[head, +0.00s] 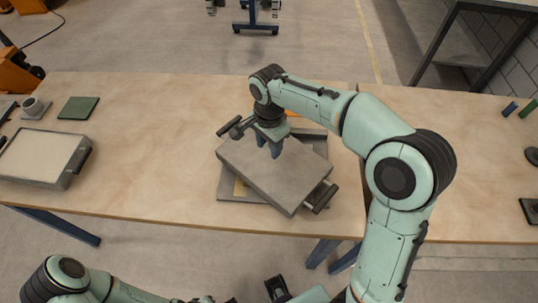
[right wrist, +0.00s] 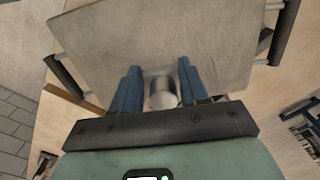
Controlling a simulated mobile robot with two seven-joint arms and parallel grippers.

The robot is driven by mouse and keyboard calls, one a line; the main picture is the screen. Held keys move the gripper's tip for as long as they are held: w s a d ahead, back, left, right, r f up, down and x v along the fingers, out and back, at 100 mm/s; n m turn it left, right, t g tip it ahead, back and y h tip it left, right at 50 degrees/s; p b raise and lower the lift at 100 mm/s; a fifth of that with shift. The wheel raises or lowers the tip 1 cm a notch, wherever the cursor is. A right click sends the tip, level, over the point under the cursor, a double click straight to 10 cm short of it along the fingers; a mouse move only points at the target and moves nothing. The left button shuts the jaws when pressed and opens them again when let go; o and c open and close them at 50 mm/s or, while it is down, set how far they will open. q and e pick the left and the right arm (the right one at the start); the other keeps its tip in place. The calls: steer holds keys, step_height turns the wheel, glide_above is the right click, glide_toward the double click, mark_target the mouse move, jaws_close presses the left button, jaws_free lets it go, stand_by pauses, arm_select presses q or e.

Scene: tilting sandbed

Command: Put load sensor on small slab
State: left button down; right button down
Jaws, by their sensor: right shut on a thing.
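A grey slab (head: 265,177) with a dark handle at each end lies turned at an angle; I take it for the small slab. It also fills the upper middle of the right wrist view (right wrist: 150,40). My right gripper (head: 270,150) points down over its upper middle part. In the right wrist view its blue fingers (right wrist: 160,90) are on either side of a short metallic cylinder (right wrist: 162,95), which looks like the load sensor. The gripper is shut on it. Whether the cylinder touches the slab I cannot tell.
The slab lies over a grey tray (head: 228,188) on the wooden table (head: 150,160). The table between is clear. Small items lie on the right-hand table.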

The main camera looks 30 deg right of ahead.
mark_target(269, 149)
steer(key=shift+f, duration=2.35)
steer(key=shift+f+b, duration=0.1)
steer(key=shift+b, duration=0.25)
steer(key=c, duration=0.6)
jaws_free()
steer(key=shift+o, duration=0.2)
step_height(269, 149, up, 12)
steer(key=shift+r+p, duration=0.15)
steer(key=shift+p, duration=0.9)
